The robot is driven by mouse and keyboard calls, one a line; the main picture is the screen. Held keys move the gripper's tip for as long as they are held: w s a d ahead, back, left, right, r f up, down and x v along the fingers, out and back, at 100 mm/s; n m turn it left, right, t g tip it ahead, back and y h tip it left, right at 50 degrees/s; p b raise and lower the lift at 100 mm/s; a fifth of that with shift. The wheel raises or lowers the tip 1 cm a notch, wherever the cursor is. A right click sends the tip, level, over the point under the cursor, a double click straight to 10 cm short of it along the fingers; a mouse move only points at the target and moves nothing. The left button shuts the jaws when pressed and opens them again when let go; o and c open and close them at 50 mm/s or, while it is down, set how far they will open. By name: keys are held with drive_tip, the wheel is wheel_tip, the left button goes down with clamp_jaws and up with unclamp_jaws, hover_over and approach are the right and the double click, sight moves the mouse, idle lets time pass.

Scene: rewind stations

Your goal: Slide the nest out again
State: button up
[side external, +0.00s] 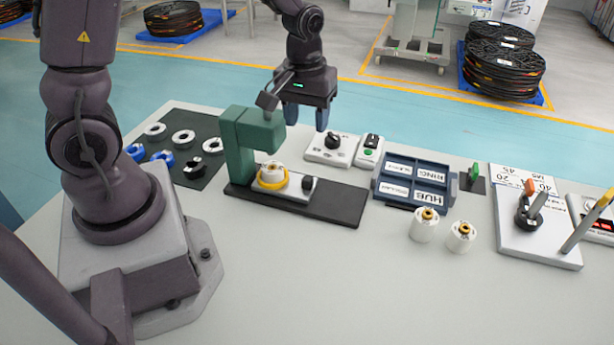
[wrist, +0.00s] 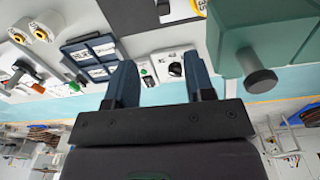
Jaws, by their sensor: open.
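The nest (side external: 290,189) is a light plate with a black knob (side external: 308,183) on its right end, lying on a long black base (side external: 340,205). A white hub with a brass centre (side external: 271,170) and a yellow ring (side external: 272,184) sits on it, beneath the head of the green press (side external: 252,132). The nest's knob end shows at the top of the wrist view (wrist: 180,9), partly cut off. My gripper (side external: 307,120) is open and empty, above and behind the base. Its two fingers are apart in the wrist view (wrist: 161,80), with nothing between them.
A dial box (side external: 325,155) and a green-button box (side external: 369,157) stand behind the base. A blue labelled tray (side external: 392,201) and two white hubs (side external: 423,228) (side external: 461,239) are to the right. A dark mat (side external: 205,130) with rings lies left. The front table is clear.

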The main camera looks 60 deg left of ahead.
sight(307, 178)
drive_tip(key=shift+n, duration=0.3)
drive_tip(key=f, duration=1.5)
drive_tip(key=shift+w+a+f, duration=0.1)
drive_tip(key=shift+w+a, duration=0.1)
drive_tip(key=shift+a, duration=0.05)
